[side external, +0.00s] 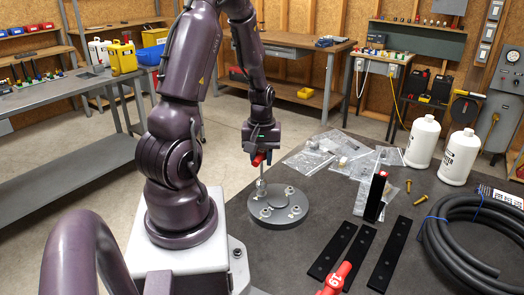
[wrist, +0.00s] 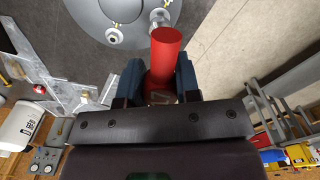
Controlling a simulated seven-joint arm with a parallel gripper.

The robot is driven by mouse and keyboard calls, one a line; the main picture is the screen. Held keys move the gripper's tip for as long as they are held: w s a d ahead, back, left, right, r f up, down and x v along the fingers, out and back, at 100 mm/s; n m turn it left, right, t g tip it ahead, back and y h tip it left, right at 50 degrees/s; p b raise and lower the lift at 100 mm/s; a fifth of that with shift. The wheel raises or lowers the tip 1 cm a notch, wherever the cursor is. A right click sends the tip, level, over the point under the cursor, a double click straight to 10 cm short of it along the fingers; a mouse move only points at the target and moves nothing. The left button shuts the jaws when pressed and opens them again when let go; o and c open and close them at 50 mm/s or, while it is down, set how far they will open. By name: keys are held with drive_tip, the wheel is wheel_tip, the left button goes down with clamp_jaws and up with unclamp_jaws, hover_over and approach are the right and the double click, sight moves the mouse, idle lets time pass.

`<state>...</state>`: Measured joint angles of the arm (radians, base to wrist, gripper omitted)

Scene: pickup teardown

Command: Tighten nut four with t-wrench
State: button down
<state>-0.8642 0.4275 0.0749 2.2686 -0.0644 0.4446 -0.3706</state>
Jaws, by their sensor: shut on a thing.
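My gripper (side external: 262,143) is shut on the red handle of the t-wrench (side external: 259,159). The wrench's thin metal shaft points down to the left rear edge of the round grey flange (side external: 278,222), over a nut there. Whether the socket is fully seated on that nut cannot be told. Other nuts (side external: 266,212) show on the flange; no numbers are legible. In the wrist view, the red handle (wrist: 166,48) sits between the two blue-grey fingers of my gripper (wrist: 159,80).
A red handle marked 19 (side external: 333,279), flat black bars (side external: 333,251) and an upright black piece with a red top (side external: 376,196) lie right of the flange.

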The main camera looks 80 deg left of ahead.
drive_tip(key=shift+f, duration=0.4)
drive_tip(key=shift+f, duration=0.85)
idle(0.3)
drive_tip(key=m, duration=0.4)
drive_tip(key=shift+f+m, duration=0.15)
drive_tip(key=shift+m, duration=1.45)
